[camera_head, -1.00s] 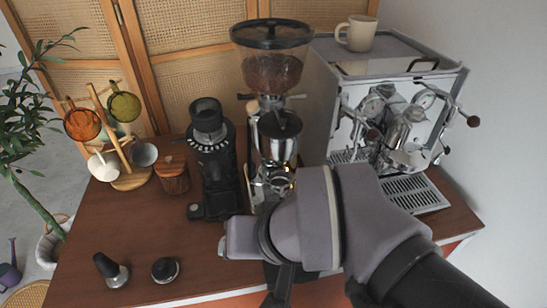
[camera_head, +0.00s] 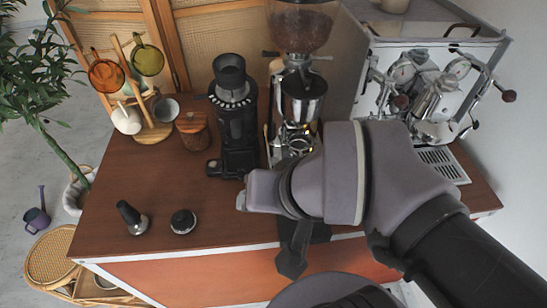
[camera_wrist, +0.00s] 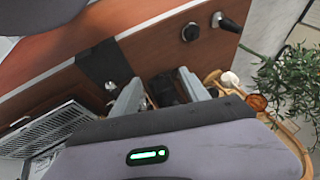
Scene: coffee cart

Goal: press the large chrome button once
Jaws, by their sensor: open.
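The tall grinder (camera_head: 303,95) with a clear bean hopper stands at the back middle of the counter in the head view. Its lower front has shiny chrome parts and a small lit spot, partly behind my arm; I cannot make out a large chrome button for certain. The chrome espresso machine (camera_head: 425,95) stands to its right. My gripper's fingers are hidden behind my wrist in the head view. In the wrist view my gripper (camera_wrist: 157,78) is open, its two grey fingers apart with nothing held, over the counter near the dark mat (camera_wrist: 104,62).
A black grinder (camera_head: 236,120), a wooden canister (camera_head: 193,131) and a cup tree (camera_head: 143,100) stand left of the tall grinder. A tamper (camera_head: 132,217) and a round black-topped tool (camera_head: 183,221) are near the front left edge. The left middle counter (camera_head: 150,180) is clear.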

